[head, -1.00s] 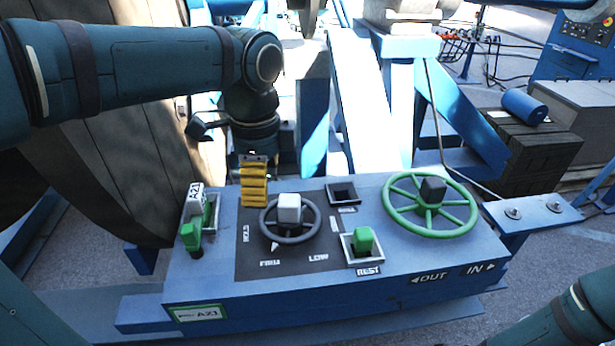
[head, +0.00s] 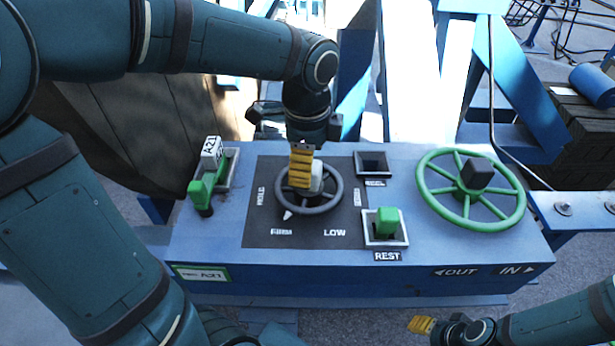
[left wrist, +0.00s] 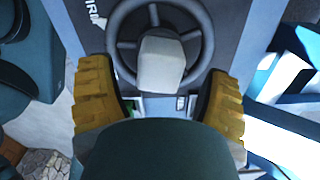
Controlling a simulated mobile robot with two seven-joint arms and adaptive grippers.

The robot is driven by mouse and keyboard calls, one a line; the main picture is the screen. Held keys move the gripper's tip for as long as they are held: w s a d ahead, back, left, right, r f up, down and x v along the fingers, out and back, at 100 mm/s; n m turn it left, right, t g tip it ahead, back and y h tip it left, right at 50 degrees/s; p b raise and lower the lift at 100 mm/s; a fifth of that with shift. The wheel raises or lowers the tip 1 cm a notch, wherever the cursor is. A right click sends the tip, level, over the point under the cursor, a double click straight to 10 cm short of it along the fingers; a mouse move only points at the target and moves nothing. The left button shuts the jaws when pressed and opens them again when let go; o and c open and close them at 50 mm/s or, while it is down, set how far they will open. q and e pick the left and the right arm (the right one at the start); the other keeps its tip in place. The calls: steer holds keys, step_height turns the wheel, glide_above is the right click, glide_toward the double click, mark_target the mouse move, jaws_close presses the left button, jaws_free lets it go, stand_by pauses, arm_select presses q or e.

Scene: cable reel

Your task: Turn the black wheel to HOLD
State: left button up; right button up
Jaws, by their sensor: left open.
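The black wheel (head: 310,209) lies on a dark panel (head: 262,228) on top of the blue console, with a white knob (head: 317,177) at its hub. Its white pointer (head: 287,215) points down-left at the FIRM label (head: 281,232). The HOLD label (head: 262,197) is at the wheel's left; LOW (head: 335,233) is at lower right. My left gripper (head: 301,166) is over the wheel's back-left part, partly hiding the knob. In the left wrist view its yellow fingers (left wrist: 160,100) are apart, and the knob (left wrist: 161,63) shows ahead between them. My right gripper (head: 421,324) is at the bottom right, partly seen.
A green spoked wheel (head: 470,222) with a black knob stands at the console's right. A green handle (head: 386,223) sits in the REST slot, right of the black wheel. The REEL slot (head: 373,163) looks empty.

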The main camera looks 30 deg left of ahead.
arm_select(q)
steer(key=shift+f+b, duration=0.3)
steer(key=shift+f, duration=1.55)
steer(key=c, duration=1.3)
